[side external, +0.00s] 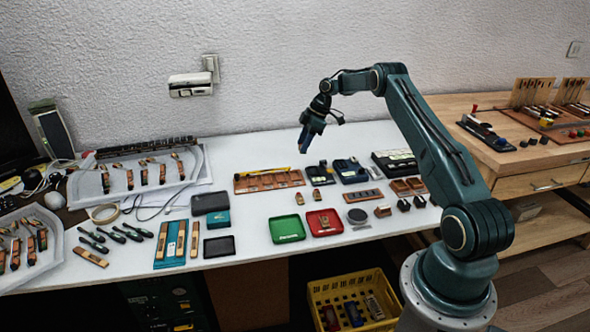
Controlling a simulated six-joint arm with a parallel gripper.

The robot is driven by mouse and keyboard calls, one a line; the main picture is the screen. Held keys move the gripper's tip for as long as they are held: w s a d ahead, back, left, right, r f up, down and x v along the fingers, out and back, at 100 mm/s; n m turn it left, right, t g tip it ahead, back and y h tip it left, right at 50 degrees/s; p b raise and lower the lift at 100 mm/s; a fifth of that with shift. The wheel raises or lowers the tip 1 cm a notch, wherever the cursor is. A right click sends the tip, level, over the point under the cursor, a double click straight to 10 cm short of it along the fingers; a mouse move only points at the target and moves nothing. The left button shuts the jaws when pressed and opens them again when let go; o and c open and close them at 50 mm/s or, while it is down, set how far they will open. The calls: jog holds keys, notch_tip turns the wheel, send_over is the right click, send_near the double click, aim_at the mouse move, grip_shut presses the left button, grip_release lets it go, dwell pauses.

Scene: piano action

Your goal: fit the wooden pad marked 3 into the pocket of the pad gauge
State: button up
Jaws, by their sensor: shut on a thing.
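My gripper (304,148) points down, high above the back middle of the white table (262,242). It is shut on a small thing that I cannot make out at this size. Two small wooden blocks (299,198) (317,195) stand on the table below and in front of it. Another small wooden piece (325,221) lies in the red tray (314,231). Dark blue fixtures (319,175) (350,171) stand to the right of the gripper. I cannot tell which thing is the pad gauge, and no number 3 is legible.
A long wooden rack (262,182) lies at the back, with a green tray (287,229) in front. Dark boxes (210,203) and a blue board with wooden strips (171,261) are to the left. A yellow crate (350,298) stands below the table's front edge.

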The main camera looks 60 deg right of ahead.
jog(key=s+d+f, duration=0.2)
jog(key=d+f, duration=0.1)
jog(key=d, duration=0.1)
jog(key=shift+d+f, duration=0.35)
jog(key=shift+d, duration=0.05)
jog(key=shift+s+f, duration=0.1)
jog(key=shift+f, duration=0.1)
jog(key=shift+f, duration=2.55)
jog(key=shift+f, duration=0.35)
dwell(0.9)
jog(key=o, duration=1)
jog(key=shift+r, duration=0.1)
